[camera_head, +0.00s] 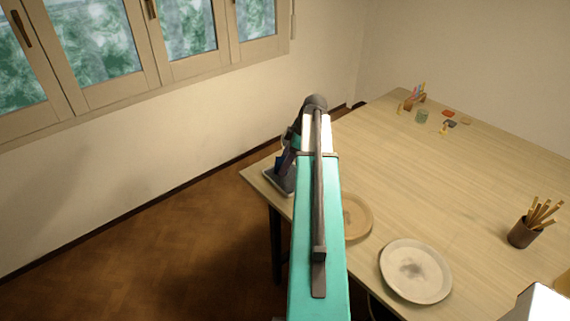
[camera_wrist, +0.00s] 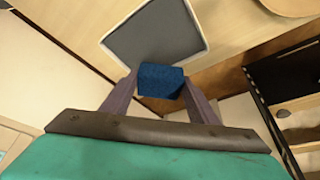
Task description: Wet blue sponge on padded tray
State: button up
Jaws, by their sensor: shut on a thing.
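The blue sponge (camera_wrist: 161,80) is a small dark blue block between the two fingers of my gripper (camera_wrist: 162,92), which is shut on it. The padded tray (camera_wrist: 150,38) has a grey pad and a pale rim; in the wrist view it lies just beyond the sponge, which overlaps its near edge. In the head view the tray (camera_head: 287,189) sits at the table's left corner, partly hidden by my arm, with the sponge (camera_head: 281,172) over it. I cannot tell whether sponge and pad touch. Whether the sponge is wet does not show.
On the wooden table (camera_head: 450,190), a tan round plate (camera_head: 357,216) and a pale round dish (camera_head: 415,271) lie right of my arm. A brown cup of sticks (camera_head: 522,232) stands farther right. The table's middle is clear.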

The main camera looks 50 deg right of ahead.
jog(key=shift+r+p, duration=0.4)
jog(key=shift+r, duration=0.75)
jog(key=shift+w+a+f, duration=0.15)
jog(key=shift+w+a, duration=0.2)
jog(key=w+a+n+g+y+b, duration=0.1)
jog(key=w+a+n+b, duration=0.15)
jog(key=w+a, duration=0.65)
jog(key=w+a+n+b, duration=0.2)
jog(key=w+a+b, duration=0.25)
jog(key=a, duration=0.75)
jog(key=w+a+r+m+t+h+b, duration=0.1)
jog(key=a+m, duration=0.5)
jog(key=a, duration=0.6)
jog(key=w+a+r+m+t+h+b, duration=0.1)
jog(key=a+m+b, duration=0.3)
jog(key=a, duration=0.8)
jog(key=shift+w+a+m+h+b, duration=0.4)
jog(key=shift+m+h, duration=0.5)
jog(key=shift+m, duration=0.15)
